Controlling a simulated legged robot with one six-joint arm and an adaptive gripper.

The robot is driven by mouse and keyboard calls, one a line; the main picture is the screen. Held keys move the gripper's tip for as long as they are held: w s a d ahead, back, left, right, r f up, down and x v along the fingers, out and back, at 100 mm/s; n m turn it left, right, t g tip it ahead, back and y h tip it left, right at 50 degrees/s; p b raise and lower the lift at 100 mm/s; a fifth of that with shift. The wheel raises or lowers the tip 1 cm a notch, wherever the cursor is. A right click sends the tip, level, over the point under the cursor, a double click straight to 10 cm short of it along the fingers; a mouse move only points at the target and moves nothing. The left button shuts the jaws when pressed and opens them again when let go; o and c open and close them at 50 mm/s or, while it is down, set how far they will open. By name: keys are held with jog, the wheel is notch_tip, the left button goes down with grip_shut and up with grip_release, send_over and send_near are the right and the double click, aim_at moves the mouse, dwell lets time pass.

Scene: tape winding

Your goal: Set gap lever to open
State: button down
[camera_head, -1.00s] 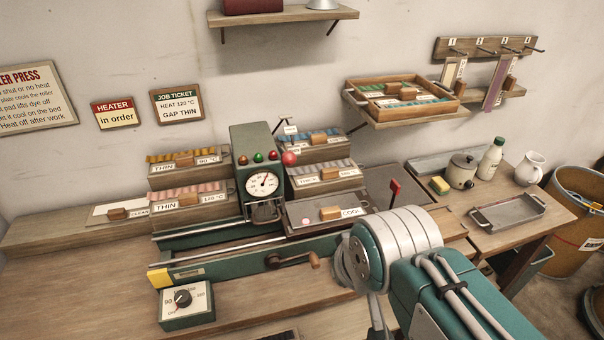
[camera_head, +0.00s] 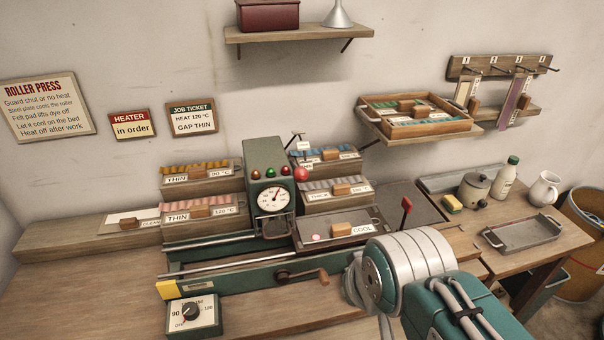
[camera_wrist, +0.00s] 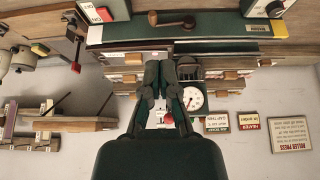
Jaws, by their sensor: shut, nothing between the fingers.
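The green roller press (camera_head: 264,160) stands on the bench with a round dial (camera_head: 271,197) and several coloured lamps. A large red ball knob (camera_head: 301,174) sits at its upper right side, close to a thin T-shaped piece with a small white tag (camera_head: 303,146). I cannot tell for certain which of these is the gap lever, nor read its setting. In the wrist view, turned upside down, my gripper (camera_wrist: 160,70) is shut and empty in front of the press, left of its dial (camera_wrist: 193,98). A red knob (camera_wrist: 168,118) shows between the finger linkages. My arm hides the gripper in the head view.
A red-handled lever (camera_head: 406,204) stands right of the press, and a crank (camera_head: 304,274) at its front. Stacked sample boxes (camera_head: 202,173) flank the press. The job ticket (camera_head: 192,117) reads heat 120 °C, gap thin. A wall shelf (camera_head: 290,36) hangs above.

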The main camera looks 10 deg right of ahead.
jog(key=c, duration=1.3)
grip_release()
jog(key=shift+c, duration=0.2)
jog(key=o, duration=1)
jog(key=shift+w+a+f+m+g+y, duration=0.15)
jog(key=shift+f+m+g+y, duration=0.15)
jog(key=shift+m, duration=0.2)
jog(key=w+a+f+m+g+y, duration=0.2)
jog(key=w+a+m+y, duration=0.15)
jog(key=m, duration=0.25)
jog(key=m+t+y, duration=0.9)
jog(key=m, duration=0.8)
send_near(307, 176)
jog(key=x, duration=1.1)
